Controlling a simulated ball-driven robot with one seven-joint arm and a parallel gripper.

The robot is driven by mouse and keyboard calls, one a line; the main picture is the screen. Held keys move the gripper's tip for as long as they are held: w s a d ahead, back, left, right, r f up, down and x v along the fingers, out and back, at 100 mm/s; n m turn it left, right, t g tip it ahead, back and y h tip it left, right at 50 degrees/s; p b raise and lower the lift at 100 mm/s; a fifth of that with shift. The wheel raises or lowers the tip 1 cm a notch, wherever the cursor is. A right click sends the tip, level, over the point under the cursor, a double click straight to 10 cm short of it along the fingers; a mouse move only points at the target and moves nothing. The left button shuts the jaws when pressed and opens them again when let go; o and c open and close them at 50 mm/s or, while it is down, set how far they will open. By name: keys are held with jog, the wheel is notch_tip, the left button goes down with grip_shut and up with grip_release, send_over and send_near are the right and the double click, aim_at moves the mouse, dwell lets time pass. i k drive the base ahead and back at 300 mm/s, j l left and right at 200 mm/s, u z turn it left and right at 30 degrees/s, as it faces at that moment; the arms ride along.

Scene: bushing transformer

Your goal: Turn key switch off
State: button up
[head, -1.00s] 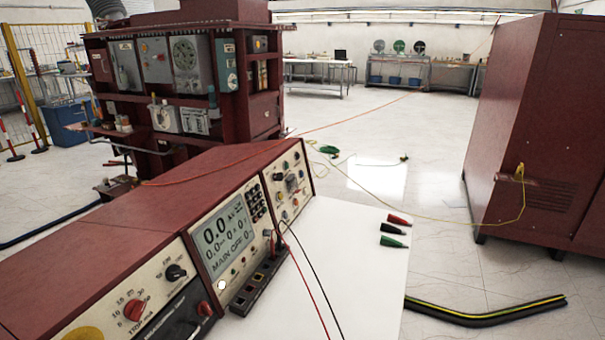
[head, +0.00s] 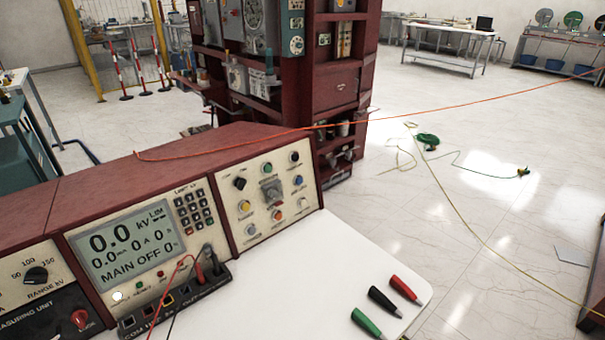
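A dark red control console (head: 170,160) stands at the left and middle of the head view. Its right-hand cream panel (head: 250,230) carries several coloured buttons and small knobs. A grey metal fitting (head: 271,189) sits near the middle of this panel and may be the key switch, but it is too small to tell. I cannot make out a key or its angle. The display (head: 130,240) on the panel to its left reads 0.0 kV and MAIN OFF. My gripper is not in view.
Green, black and red clips (head: 382,312) lie on the white tabletop (head: 300,290) before the console. Red and black leads plug into a dark socket block (head: 175,300). A dark red rack (head: 335,90) stands behind. Orange and yellow cables cross the room; open floor (head: 480,200) lies right.

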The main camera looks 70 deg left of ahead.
aim_at(239, 183)
jog(key=i+l+u, duration=0.1)
jog(key=i+u, duration=0.4)
jog(key=i+l+u, duration=0.2)
jog(key=i+u, duration=0.3)
jog(key=k+u, duration=0.1)
jog(key=u, duration=0.25)
